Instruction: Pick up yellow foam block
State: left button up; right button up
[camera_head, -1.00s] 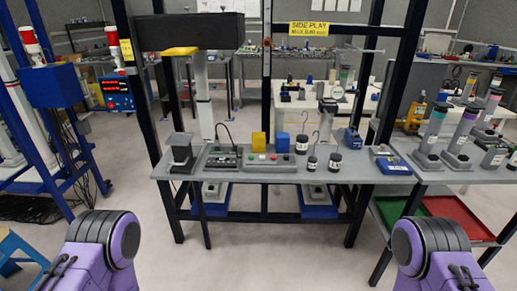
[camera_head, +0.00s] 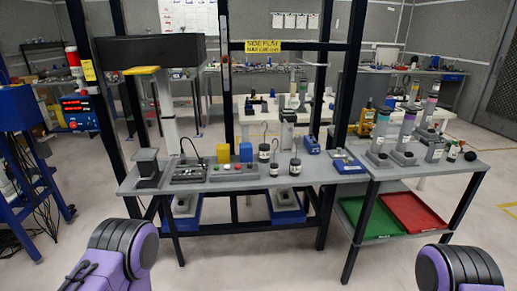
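A yellow foam block (camera_head: 223,153) stands upright on the grey workbench (camera_head: 330,175), towards its back and left of centre. A blue block (camera_head: 245,152) stands just to its right. Purple and black links of my two arms show at the bottom left and bottom right corners. Neither gripper is in the picture, so I cannot see what they hold. Nothing of mine touches the yellow block.
A control box (camera_head: 234,173) with coloured buttons lies in front of the blocks. Black weights (camera_head: 295,167) stand to the right. A green tray (camera_head: 372,218) and a red tray (camera_head: 413,213) sit on a low shelf. Open floor lies before the bench.

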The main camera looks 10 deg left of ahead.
aim_at(223, 150)
jog(key=z, duration=0.3)
jog(key=i, duration=0.95)
jog(key=u, duration=0.1)
